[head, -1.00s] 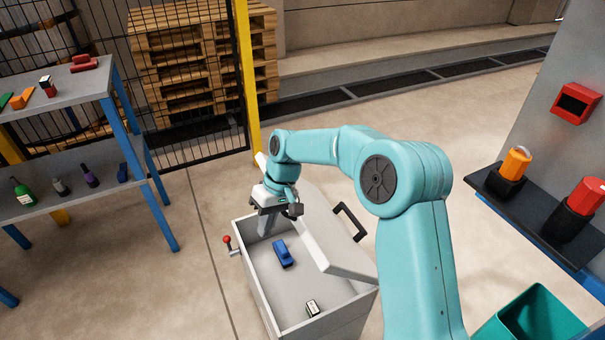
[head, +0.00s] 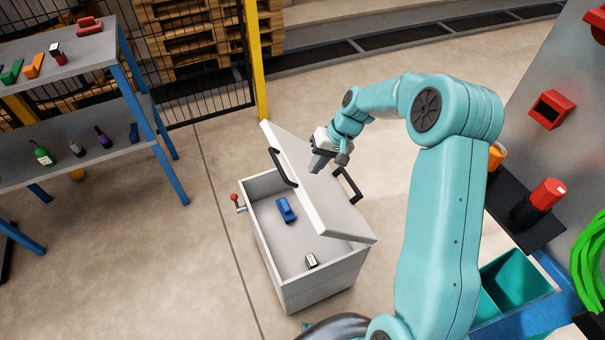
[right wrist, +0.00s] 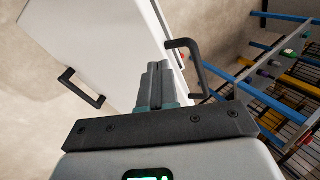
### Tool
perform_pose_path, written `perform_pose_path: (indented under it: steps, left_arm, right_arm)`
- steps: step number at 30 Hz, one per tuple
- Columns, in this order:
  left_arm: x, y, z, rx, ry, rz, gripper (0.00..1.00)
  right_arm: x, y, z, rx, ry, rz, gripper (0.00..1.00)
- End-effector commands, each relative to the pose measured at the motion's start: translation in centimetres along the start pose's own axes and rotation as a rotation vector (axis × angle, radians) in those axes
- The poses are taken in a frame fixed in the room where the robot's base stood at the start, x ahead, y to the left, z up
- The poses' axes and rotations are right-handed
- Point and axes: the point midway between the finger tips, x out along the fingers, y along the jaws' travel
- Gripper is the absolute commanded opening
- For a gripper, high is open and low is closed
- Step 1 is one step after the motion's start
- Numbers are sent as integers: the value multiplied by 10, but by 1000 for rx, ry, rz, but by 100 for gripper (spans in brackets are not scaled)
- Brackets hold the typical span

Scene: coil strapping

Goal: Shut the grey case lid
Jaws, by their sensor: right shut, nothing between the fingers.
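The grey case (head: 298,285) stands on the floor, with its lid (head: 312,190) raised at a slant over the right part of the opening. The lid has a black handle (head: 282,167) on its outer left side. My right gripper (head: 317,168) is shut and empty, at the far upper part of the lid on its right side. In the right wrist view the shut fingers (right wrist: 157,78) lie in front of the pale lid (right wrist: 100,45); whether they touch it I cannot tell. My left gripper is not in view.
Inside the case lie a blue object (head: 286,210) and a small black and white item (head: 311,261). A red-knobbed lever (head: 236,199) sticks out at its left. A shelf (head: 75,60) stands left, a teal bin (head: 515,278) right. Floor left of the case is clear.

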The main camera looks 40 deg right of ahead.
Motion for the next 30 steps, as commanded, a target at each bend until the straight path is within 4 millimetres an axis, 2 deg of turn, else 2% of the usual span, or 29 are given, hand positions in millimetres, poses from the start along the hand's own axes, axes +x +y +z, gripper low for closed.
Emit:
perform_pose_path:
  steps: [3,10,30]
  left_arm:
    - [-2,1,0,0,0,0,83]
    - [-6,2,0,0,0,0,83]
    - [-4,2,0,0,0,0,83]
  right_arm:
    - [24,-2,0,-1,-4,0,0]
    - [49,-13,-1,-2,-1,0,0]
    - [57,-14,-2,-3,3,12,0]
